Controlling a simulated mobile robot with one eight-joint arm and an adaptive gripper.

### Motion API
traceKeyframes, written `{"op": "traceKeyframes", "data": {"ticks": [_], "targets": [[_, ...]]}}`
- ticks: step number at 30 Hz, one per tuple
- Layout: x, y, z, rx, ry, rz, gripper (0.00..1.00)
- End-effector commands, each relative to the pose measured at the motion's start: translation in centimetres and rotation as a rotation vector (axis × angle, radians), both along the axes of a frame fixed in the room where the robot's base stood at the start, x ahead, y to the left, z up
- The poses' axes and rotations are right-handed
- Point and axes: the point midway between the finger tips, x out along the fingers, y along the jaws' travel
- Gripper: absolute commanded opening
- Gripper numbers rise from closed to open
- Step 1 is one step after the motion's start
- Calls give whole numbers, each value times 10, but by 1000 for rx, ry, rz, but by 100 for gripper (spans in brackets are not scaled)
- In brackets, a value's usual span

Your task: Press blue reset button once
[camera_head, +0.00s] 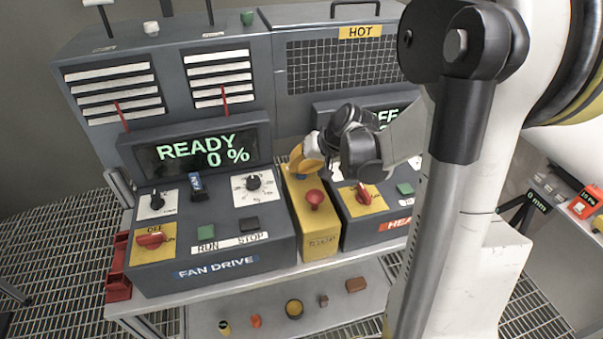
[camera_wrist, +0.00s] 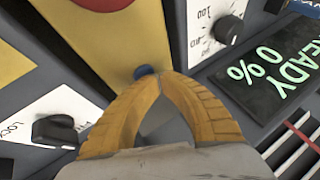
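The blue button (camera_wrist: 145,71) shows as a small blue cap on the yellow box (camera_wrist: 95,40) in the wrist view, right at the fingertips and partly covered by them. My gripper (camera_wrist: 160,75) has its two yellow fingers together at the tips, with nothing held between them. In the head view my gripper (camera_head: 304,166) is over the far end of the yellow box (camera_head: 320,246), mostly hiding the button. I cannot tell whether the tips touch the button.
A red mushroom button (camera_head: 315,198) stands on the same box, nearer the front. The fan drive console (camera_head: 217,258) on the left has a display (camera_head: 205,152) reading READY 0 % and a blue switch (camera_head: 197,184). Another console (camera_head: 368,235) with a red knob (camera_head: 363,194) stands close on the right.

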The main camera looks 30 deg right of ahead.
Motion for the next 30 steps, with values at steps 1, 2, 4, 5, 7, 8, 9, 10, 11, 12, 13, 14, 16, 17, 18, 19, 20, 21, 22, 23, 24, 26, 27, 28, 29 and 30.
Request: {"op": "traceKeyframes", "data": {"ticks": [1,2,4,5,7,8,9,10,11,12,13,14,16,17,18,19,20,21,22,23,24,26,27,28,29,30], "targets": [[0,0,0,0,0,0,0],[0,0,0,0,0,0,0],[0,0,2,0,0,0,0],[0,0,3,0,0,0,0],[0,0,7,0,0,0,0],[0,0,9,0,0,0,0],[0,0,11,0,0,0,0],[0,0,13,0,0,0,0],[0,0,15,0,0,0,0],[0,0,17,0,0,0,0],[0,0,17,0,0,0,0],[0,0,18,0,0,0,0],[0,0,18,0,0,0,0],[0,0,18,0,0,0,0],[0,0,17,0,0,0,0],[0,0,17,0,0,0,0],[0,0,17,0,0,0,0],[0,0,17,0,0,0,0],[0,0,17,0,0,0,0],[0,0,17,0,0,0,0],[0,0,18,0,0,0,0],[0,0,21,0,0,0,0],[0,0,24,0,0,0,0],[0,0,26,0,0,0,0],[0,0,29,0,0,0,0],[0,0,33,0,0,0,0]]}}
